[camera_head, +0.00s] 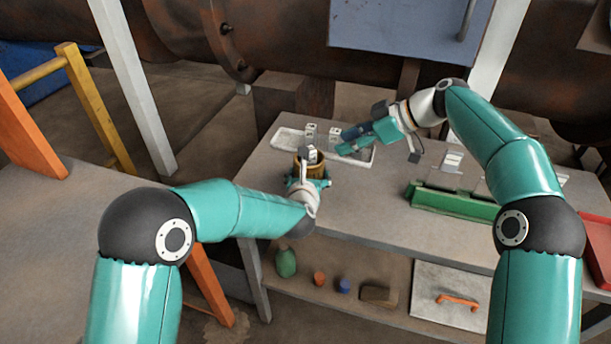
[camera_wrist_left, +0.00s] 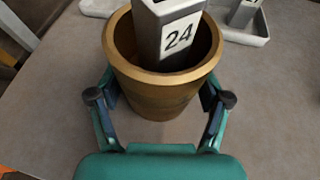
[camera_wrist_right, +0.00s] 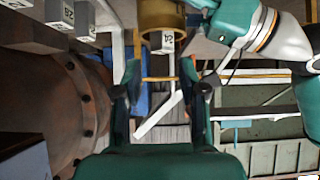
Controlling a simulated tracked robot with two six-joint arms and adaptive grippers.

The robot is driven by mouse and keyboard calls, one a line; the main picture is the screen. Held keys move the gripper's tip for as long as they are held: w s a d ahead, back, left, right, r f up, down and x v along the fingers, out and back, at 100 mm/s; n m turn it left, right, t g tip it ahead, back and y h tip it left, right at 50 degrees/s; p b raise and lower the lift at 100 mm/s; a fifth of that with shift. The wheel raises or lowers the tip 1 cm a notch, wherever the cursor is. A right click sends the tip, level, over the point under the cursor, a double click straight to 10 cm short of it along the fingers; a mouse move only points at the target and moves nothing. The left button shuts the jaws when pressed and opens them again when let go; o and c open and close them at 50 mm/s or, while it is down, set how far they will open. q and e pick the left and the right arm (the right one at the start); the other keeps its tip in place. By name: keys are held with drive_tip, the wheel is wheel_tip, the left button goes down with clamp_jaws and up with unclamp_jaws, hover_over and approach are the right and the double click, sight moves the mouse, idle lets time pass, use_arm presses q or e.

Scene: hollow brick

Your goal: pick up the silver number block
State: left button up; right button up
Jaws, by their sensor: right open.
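A silver number block (camera_head: 309,153) marked 24 stands in a brass-coloured cup (camera_head: 316,165). The left wrist view shows this block (camera_wrist_left: 173,35) leaning slightly inside the cup (camera_wrist_left: 160,98), its lower end hidden. My left gripper (camera_head: 308,183) has its fingers on both sides of the cup, seemingly shut on it. My right gripper (camera_head: 350,142) is open and empty, to the right of the cup and above the tray. In the right wrist view the cup (camera_wrist_right: 162,14) and its block (camera_wrist_right: 168,40) lie beyond the right fingers.
A green holder (camera_head: 450,203) with silver pieces stands to the right. A red tray (camera_head: 597,245) is at the far right. The table front (camera_head: 350,215) is clear.

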use_arm(q)
drive_tip(key=c, duration=0.6)
use_arm(e)
drive_tip(key=shift+o, duration=0.3)
